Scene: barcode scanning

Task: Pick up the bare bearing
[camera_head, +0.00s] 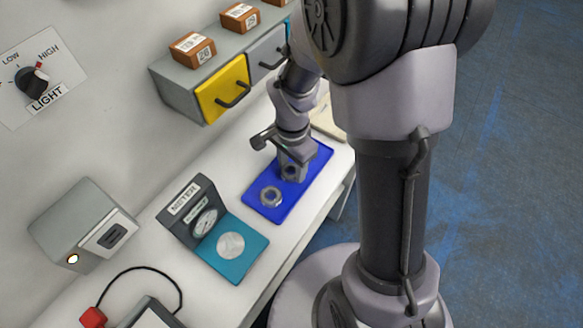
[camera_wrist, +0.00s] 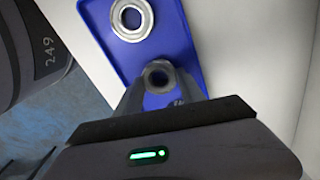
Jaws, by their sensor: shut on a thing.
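My gripper (camera_head: 291,172) points down over the blue tray (camera_head: 264,208). In the wrist view my gripper (camera_wrist: 158,88) is shut on a small dark grey ring (camera_wrist: 157,73), with a finger on either side. The ring looks like a bearing with an open hole; the fingers hide its sides, and I cannot tell whether it touches the tray. A second, wider, lighter metal ring-shaped bearing (camera_head: 271,196) lies flat on the tray, apart from my gripper. It also shows at the top of the wrist view (camera_wrist: 131,18).
A teal meter stand (camera_head: 253,249) with a dial and a round silver plate stands left of the tray. A grey drawer unit (camera_head: 174,95) with a yellow drawer (camera_head: 222,88) and orange boxes (camera_head: 192,49) is behind. A grey box (camera_head: 77,222) stands at the left.

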